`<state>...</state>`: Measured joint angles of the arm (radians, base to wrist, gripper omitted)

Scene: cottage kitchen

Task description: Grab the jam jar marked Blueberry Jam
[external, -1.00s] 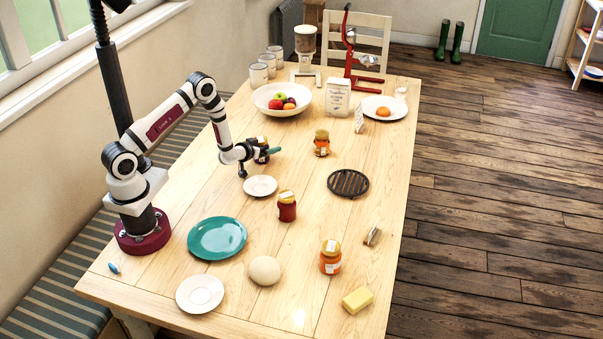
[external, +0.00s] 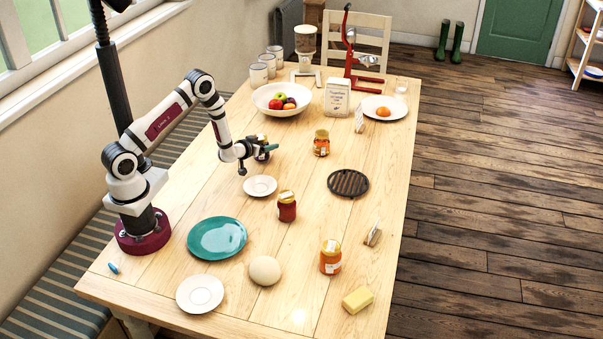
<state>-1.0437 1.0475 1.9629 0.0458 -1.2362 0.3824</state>
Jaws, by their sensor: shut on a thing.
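My gripper (external: 257,158) is over the table behind the small white saucer, shut on a dark jam jar (external: 262,146) with a gold lid. The jar is partly hidden by the gripper, and its label cannot be read. It looks upright; I cannot tell whether it touches the table. Three other jars stand apart on the table: an orange one (external: 321,143) to the right of my gripper, a dark red one (external: 286,207) in the middle, and an orange one (external: 330,257) nearer the front. Their labels are too small to read.
A small saucer (external: 260,185) lies just in front of my gripper, and a fruit bowl (external: 263,107) stands behind it. A black trivet (external: 348,183), a teal plate (external: 240,240), a dough ball (external: 265,270) and butter (external: 357,299) lie around. The table (external: 300,170) between them is clear.

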